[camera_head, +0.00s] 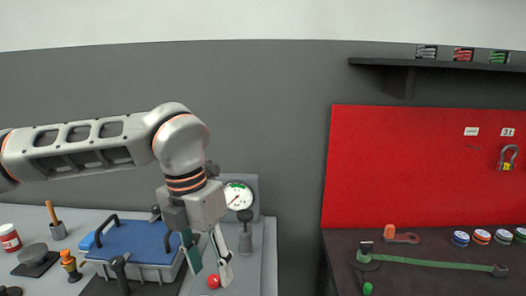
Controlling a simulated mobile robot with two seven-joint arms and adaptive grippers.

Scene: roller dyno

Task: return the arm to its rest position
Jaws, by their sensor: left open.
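My left arm comes in from the left and bends down at the wrist. My left gripper (209,262) points down over the right part of the grey bench (255,282). Its fingers are apart, one dark green and one pale. A red ball-shaped knob (213,282) shows between and below the fingertips; I cannot tell whether they touch it. A round white dial gauge (238,197) stands just behind the gripper. My right gripper is not in view.
On the left bench are a blue-topped tray (132,238) with black handles, an orange-topped tool (70,265) and a red-and-white can (9,238). A gap separates the dark right bench (450,280), which holds a green strap wrench (430,262). A red panel (420,170) rises behind it.

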